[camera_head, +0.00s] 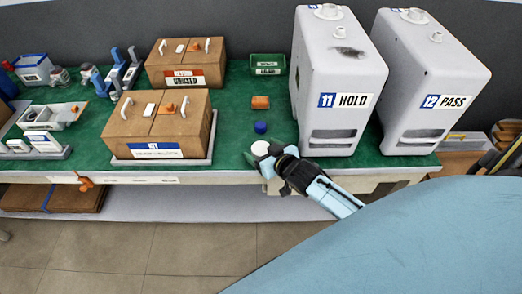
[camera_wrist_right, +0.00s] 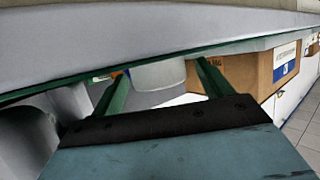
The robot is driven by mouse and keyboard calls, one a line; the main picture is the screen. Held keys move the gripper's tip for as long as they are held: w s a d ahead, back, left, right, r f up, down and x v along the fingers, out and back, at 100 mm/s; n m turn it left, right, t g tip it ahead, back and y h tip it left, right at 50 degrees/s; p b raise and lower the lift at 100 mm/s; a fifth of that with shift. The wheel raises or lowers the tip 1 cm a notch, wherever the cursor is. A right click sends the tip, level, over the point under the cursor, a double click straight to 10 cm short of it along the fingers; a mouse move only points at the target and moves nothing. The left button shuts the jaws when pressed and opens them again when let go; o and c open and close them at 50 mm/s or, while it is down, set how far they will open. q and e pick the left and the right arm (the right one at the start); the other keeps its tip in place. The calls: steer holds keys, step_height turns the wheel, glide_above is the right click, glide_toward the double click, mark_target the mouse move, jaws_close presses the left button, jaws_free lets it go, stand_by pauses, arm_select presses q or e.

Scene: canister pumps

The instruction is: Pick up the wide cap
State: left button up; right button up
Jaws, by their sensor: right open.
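A white round cap (camera_head: 260,148), which looks like the wide cap, sits at the front edge area of the green bench top in the head view. My right gripper (camera_head: 265,154) reaches it from the lower right and is open, with its fingers at the cap. In the right wrist view the white cap (camera_wrist_right: 158,74) shows between the two green fingers of the open gripper (camera_wrist_right: 162,80). Gaps show beside it, and contact cannot be told. The arm hides part of the cap's right side. My left gripper is not in view.
A cardboard box (camera_head: 158,128) stands left. Green bench (camera_head: 232,125) between is clear.

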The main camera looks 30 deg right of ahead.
steer(key=shift+w+f, duration=0.1)
steer(key=shift+w, duration=0.2)
steer(key=shift+c, duration=0.5)
steer(key=c, duration=0.9)
